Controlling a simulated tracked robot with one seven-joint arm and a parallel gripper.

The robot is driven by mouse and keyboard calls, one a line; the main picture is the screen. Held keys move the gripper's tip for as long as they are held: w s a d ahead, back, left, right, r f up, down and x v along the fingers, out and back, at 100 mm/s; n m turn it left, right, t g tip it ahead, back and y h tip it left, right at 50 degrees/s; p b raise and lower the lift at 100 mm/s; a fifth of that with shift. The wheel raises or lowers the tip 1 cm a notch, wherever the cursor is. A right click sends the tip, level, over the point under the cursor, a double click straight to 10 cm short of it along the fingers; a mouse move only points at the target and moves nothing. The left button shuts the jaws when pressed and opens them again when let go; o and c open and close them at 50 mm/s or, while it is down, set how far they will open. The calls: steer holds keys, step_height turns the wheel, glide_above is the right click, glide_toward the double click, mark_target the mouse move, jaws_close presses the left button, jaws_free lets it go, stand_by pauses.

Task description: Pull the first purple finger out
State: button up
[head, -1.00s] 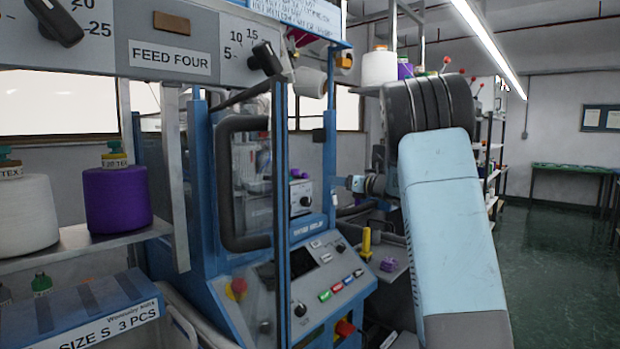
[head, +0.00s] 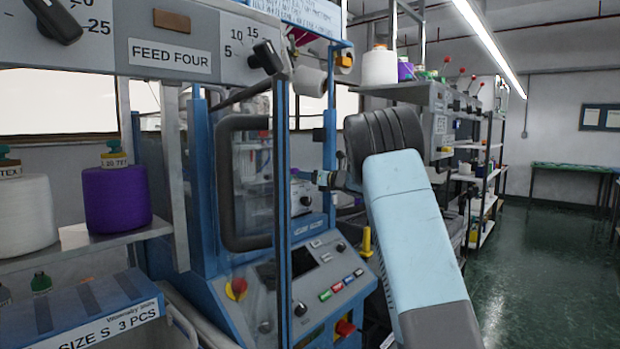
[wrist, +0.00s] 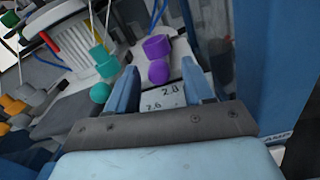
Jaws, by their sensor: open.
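In the wrist view a purple finger (wrist: 157,47), a short block with a round purple knob (wrist: 158,71), sits on a pale plate straight ahead. My gripper (wrist: 159,66) is open, with one blue jaw to each side of the purple knob. I cannot tell whether the jaws touch it. A teal finger (wrist: 104,61) with a round teal knob (wrist: 99,93) lies just left of the left jaw. In the head view my gripper (head: 318,178) points left at the blue knitting machine (head: 245,290), and the purple finger is hard to make out there.
A blue post (wrist: 275,70) stands close on the right in the wrist view. In the head view a clear guard with a dark handle (head: 228,185) stands left of my gripper. A control panel (head: 325,275) lies below. The green floor (head: 540,270) is free at right.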

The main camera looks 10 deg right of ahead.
steer(key=shift+w+a, duration=0.15)
jaws_close()
stand_by(0.5)
